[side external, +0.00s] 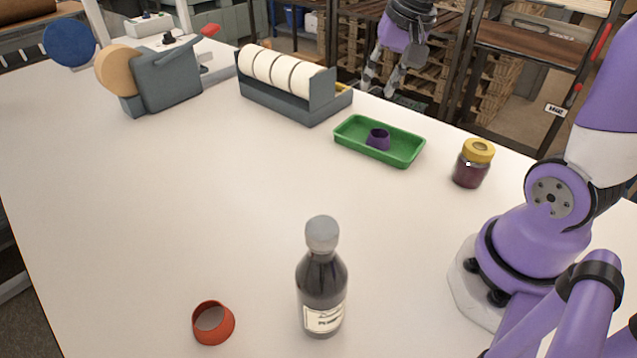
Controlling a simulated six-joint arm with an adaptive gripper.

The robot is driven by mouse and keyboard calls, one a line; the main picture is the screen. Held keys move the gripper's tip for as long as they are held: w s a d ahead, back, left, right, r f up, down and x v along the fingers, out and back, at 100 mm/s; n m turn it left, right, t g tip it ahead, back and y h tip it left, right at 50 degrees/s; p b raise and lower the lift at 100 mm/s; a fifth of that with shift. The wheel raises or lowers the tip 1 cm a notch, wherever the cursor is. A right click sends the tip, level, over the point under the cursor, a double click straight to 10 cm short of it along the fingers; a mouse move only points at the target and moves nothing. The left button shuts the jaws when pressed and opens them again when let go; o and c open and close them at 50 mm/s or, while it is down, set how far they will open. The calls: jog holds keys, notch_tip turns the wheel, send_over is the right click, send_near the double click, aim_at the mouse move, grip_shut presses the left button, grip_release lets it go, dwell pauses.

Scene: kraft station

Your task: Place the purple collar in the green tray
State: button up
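The purple collar (378,138) is a small dark purple ring. It sits inside the green tray (345,143), near its middle, on the tray floor. The green tray is a shallow rectangular tray on the white table. My gripper (381,86) hangs above and beyond the tray in the picture, apart from the collar. Its fingers are spread with nothing visible between them.
A jar with a yellow lid (471,165) stands right of the tray. A grey rack of white rolls (285,95) and a tape dispenser (165,80) stand at the back left. A dark bottle (322,280) and a red collar (213,324) are in front. The table centre is clear.

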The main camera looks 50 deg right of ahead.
jog(key=s+a+n+t, duration=0.2)
jog(key=s+a+n, duration=0.7)
jog(key=shift+n, duration=0.4)
